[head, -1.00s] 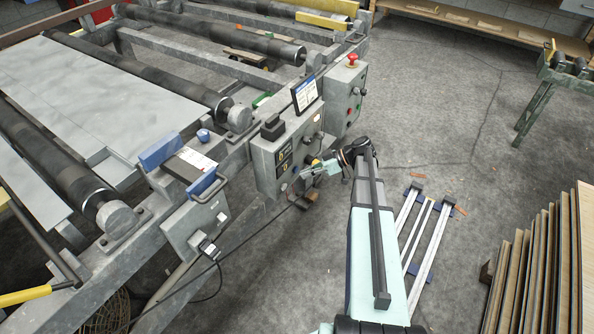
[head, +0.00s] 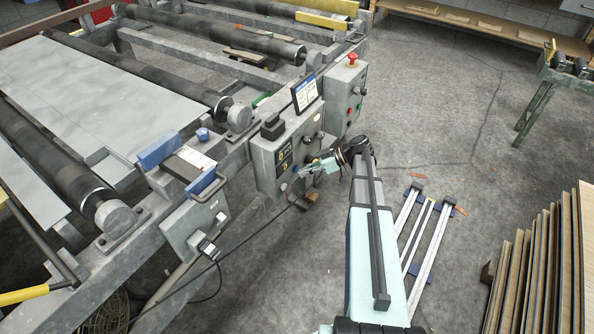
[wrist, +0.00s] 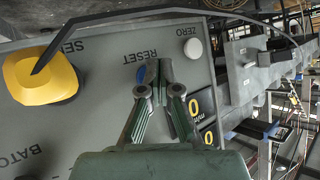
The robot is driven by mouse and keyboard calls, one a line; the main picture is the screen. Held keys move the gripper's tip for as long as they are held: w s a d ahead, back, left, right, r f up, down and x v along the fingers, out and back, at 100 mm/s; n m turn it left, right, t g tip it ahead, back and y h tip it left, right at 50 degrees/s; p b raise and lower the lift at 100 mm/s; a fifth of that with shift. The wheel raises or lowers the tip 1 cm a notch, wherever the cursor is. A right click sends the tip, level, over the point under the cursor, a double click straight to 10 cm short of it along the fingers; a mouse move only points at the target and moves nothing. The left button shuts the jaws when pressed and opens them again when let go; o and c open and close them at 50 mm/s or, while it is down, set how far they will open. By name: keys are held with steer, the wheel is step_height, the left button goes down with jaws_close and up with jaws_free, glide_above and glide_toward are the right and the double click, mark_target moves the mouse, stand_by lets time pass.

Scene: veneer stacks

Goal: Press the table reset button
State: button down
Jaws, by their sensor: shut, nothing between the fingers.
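The grey control box (head: 264,172) stands on the machine's frame in the head view, and its panel (wrist: 95,62) fills the left of the wrist view. The blue reset button (wrist: 141,75) sits beneath the printed word RESET, partly covered by my fingers. My gripper (wrist: 158,72) is shut and empty, its fingertips right at the button. I cannot tell whether they touch it or whether it is pressed in. My gripper also shows in the head view (head: 306,170), against the front of the box.
A yellow selector knob (wrist: 42,75) and a white zero button (wrist: 193,48) flank the reset button. A second box with a red mushroom button (head: 352,58) stands behind. Veneer stacks (head: 540,265) and a rail frame (head: 425,240) are at right.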

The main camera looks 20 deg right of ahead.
steer(key=shift+w+a, duration=0.3)
steer(key=shift+w, duration=0.1)
stand_by(0.7)
stand_by(0.3)
steer(key=shift+s+d+b, duration=0.5)
steer(key=shift+s+b, duration=0.1)
steer(key=shift+s, duration=0.15)
steer(key=shift+s, duration=0.1)
steer(key=s+d, duration=0.1)
steer(key=s, duration=0.1)
steer(key=s+d+b, duration=0.1)
steer(key=s, duration=0.1)
steer(key=shift+d, duration=0.4)
stand_by(0.6)
